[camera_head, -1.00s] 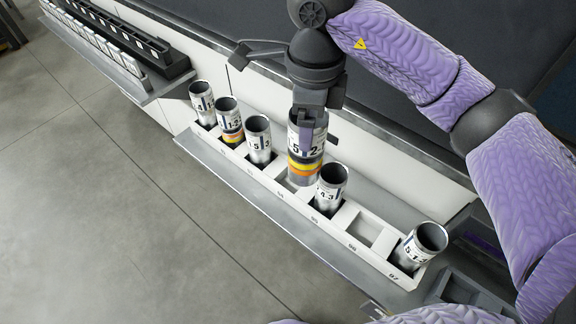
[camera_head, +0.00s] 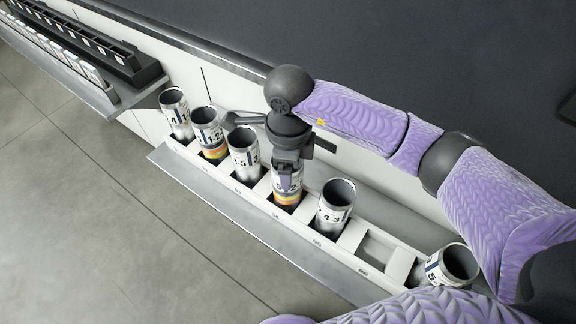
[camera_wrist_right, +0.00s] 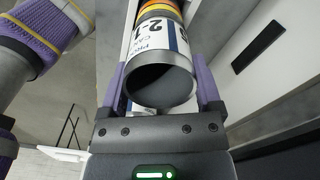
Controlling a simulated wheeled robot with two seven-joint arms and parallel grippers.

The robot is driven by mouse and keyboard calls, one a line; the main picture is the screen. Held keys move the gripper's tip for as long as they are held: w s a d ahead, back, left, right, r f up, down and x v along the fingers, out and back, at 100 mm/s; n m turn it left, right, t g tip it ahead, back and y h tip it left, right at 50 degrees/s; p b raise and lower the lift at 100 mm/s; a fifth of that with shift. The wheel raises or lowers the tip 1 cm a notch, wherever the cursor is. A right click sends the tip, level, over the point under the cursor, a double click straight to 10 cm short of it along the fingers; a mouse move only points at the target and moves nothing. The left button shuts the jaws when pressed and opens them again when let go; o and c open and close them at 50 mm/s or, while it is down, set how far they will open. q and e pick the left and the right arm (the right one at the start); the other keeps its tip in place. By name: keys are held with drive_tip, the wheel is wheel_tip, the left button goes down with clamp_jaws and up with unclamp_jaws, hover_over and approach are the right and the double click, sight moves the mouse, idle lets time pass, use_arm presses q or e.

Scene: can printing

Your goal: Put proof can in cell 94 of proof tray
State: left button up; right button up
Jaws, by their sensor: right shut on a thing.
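The proof can (camera_head: 288,198), silver with a white label and yellow and orange bands, stands upright with its lower end in the tray cell marked 94. My right gripper (camera_head: 288,178) is shut around its upper part from above. Whether the can rests on the cell floor is hidden. In the right wrist view the can (camera_wrist_right: 165,48) lies between the two purple fingers, its open rim towards the camera. The proof tray (camera_head: 300,232) is a long white row of numbered cells. My left gripper is not in view.
Other silver cans stand in the tray: one (camera_head: 244,158) just left of the held can, one (camera_head: 333,212) just right, and one (camera_head: 450,266) tilted at the right end. Cell 96 (camera_head: 378,252) is empty. A dark rack (camera_head: 85,45) stands at upper left.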

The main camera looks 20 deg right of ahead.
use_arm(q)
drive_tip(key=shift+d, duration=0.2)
use_arm(e)
drive_tip(key=shift+f, duration=0.2)
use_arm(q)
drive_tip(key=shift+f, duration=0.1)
use_arm(e)
drive_tip(key=shift+f, duration=0.2)
drive_tip(key=o, duration=1.3)
drive_tip(key=shift+r, duration=0.1)
drive_tip(key=shift+o, duration=0.2)
wheel_tip(320, 180, up, 12)
drive_tip(key=shift+f+p, duration=0.2)
drive_tip(key=shift+p, duration=0.5)
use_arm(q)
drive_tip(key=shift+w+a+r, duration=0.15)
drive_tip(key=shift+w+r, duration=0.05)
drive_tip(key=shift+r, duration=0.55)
use_arm(e)
drive_tip(key=shift+r, duration=0.4)
